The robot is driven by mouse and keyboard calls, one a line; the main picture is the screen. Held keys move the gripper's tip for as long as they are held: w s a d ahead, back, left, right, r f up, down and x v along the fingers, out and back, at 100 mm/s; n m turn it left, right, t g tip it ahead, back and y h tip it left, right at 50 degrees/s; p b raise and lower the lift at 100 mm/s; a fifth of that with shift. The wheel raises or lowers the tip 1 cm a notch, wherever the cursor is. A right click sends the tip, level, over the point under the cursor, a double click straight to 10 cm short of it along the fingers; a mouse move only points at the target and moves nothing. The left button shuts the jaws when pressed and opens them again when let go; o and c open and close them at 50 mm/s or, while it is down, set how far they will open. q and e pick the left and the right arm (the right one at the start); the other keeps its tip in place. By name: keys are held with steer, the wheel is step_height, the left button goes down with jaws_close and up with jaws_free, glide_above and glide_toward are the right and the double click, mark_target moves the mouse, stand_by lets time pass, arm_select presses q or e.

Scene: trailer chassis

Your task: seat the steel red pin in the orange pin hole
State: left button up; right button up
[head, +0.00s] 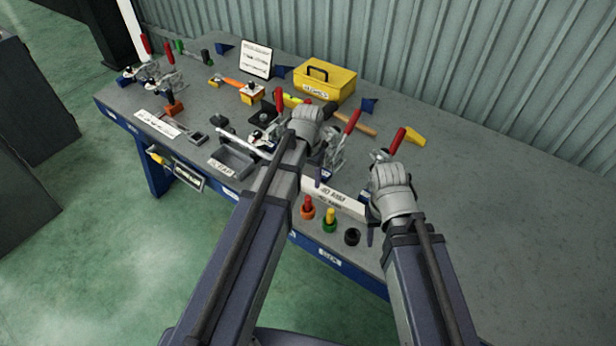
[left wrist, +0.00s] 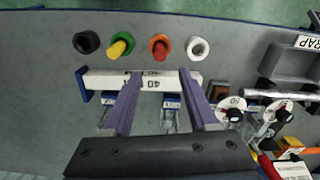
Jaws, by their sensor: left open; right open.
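The red pin (head: 308,203) stands upright in an orange collar (head: 307,213) near the table's front edge. Both also show in the left wrist view, the red pin (left wrist: 160,52) inside the orange collar (left wrist: 155,37). I cannot tell how deep the pin sits. My left gripper (left wrist: 160,77) is open and empty; its two fingers are over the white labelled strip, short of the collar row.
A green collar with a yellow pin (head: 330,217) and a black collar (head: 352,237) stand in the same row. A white collar (left wrist: 198,48) shows in the left wrist view. Red-handled clamps (head: 340,140), a grey tray (head: 232,161) and a yellow toolbox (head: 325,82) stand around. The table's right side is clear.

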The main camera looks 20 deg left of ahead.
arm_select(q)
steer(key=s+d+m+y, duration=0.1)
steer(key=s+d, duration=0.9)
steer(key=s, duration=0.4)
steer(key=shift+s+d+m, duration=0.15)
steer(key=shift+d+m, duration=0.1)
steer(key=shift+m, duration=0.05)
stand_by(0.3)
